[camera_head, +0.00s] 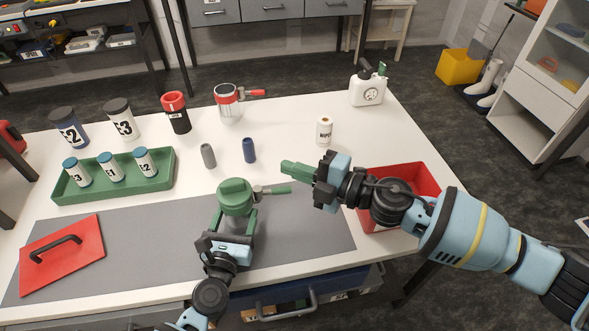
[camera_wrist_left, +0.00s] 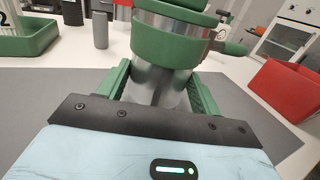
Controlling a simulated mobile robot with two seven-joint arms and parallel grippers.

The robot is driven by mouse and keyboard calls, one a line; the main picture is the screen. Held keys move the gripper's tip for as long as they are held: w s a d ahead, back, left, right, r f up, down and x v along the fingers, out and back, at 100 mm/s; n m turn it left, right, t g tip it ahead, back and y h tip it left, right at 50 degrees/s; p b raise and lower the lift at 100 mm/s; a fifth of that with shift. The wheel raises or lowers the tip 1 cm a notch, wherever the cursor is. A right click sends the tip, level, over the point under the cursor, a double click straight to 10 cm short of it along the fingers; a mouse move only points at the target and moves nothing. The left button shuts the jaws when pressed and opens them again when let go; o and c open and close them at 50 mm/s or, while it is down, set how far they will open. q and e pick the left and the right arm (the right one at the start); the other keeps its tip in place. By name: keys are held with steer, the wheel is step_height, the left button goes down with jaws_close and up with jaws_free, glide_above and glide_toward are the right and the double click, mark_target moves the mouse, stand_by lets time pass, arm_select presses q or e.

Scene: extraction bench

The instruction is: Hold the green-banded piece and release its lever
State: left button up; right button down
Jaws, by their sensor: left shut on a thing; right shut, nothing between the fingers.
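The green-banded piece (camera_head: 236,194) is a metal vessel with a green lid and green band, standing upright over the grey mat. Its lever (camera_head: 275,190) has a green handle and points right; it also shows in the left wrist view (camera_wrist_left: 232,47). My left gripper (camera_head: 236,224) is shut on the piece's metal body below the band (camera_wrist_left: 163,57), one green finger on each side. My right gripper (camera_head: 287,168) is shut and empty, its green fingertips just above and beyond the lever handle, seemingly apart from it.
A similar red-banded vessel (camera_head: 228,110) stands behind. A grey cylinder (camera_head: 208,156) and a blue cylinder (camera_head: 249,150) stand nearby. A green tray (camera_head: 165,180) with bottles is left, a red bin (camera_head: 425,177) right. A red plate with a handle (camera_head: 85,262) lies at front left.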

arm_select(q)
steer(key=o, duration=1.2)
steer(key=s, duration=0.4)
steer(key=s+a, duration=0.1)
steer(key=s, duration=0.7)
steer(key=shift+a, duration=0.3)
